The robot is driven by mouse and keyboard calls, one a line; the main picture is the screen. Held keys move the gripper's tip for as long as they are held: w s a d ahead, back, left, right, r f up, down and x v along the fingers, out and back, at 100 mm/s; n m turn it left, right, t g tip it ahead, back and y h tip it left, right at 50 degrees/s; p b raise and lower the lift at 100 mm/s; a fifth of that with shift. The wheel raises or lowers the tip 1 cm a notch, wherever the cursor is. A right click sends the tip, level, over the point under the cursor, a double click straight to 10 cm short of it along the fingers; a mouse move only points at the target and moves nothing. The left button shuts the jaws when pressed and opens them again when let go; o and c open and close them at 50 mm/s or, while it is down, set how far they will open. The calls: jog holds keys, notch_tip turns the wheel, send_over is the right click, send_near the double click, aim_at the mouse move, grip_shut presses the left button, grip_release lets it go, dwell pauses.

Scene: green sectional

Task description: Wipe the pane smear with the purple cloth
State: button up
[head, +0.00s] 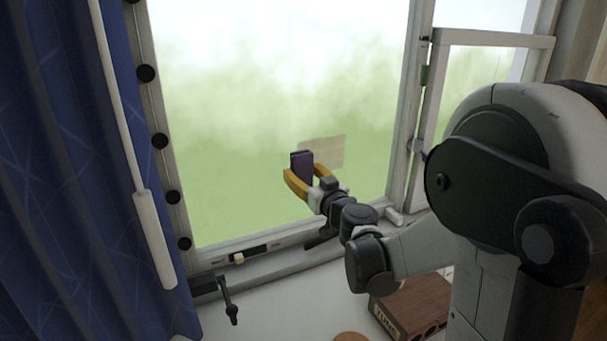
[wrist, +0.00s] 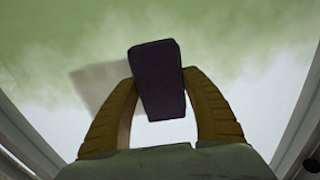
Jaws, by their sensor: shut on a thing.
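The purple cloth (head: 302,165) is a small dark folded block held upright between the yellow fingers of my gripper (head: 306,176). In the wrist view the cloth (wrist: 158,80) stands between the two fingertips of my gripper (wrist: 160,92), which are shut on it. The smear (head: 324,151) is a pale brownish, roughly rectangular patch low on the window pane (head: 250,110). The cloth and gripper cover its lower left part in the head view. In the wrist view the smear (wrist: 92,84) shows to the left of the cloth. I cannot tell whether the cloth touches the pane.
A blue curtain (head: 60,180) and a white rod (head: 154,240) are at the left. A dark window handle (head: 229,300) stands by the sill. A brown wooden box (head: 412,305) with holes sits below my arm. The pane left of my gripper is clear.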

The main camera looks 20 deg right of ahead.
aim_at(334, 148)
jog(key=shift+w, duration=0.95)
jog(key=shift+d, duration=0.15)
jog(key=shift+s+d, duration=0.1)
jog(key=shift+d, duration=1.75)
jog(key=shift+d+b, duration=0.6)
jog(key=shift+d, duration=5.05)
jog(key=shift+r+p, duration=0.65)
jog(key=shift+r, duration=0.3)
jog(key=shift+a+f, duration=0.1)
jog(key=shift+a, duration=7.6)
jog(key=shift+r+p, duration=0.7)
jog(key=shift+r, duration=0.25)
jog(key=shift+d+b, duration=0.45)
jog(key=shift+d, duration=5.45)
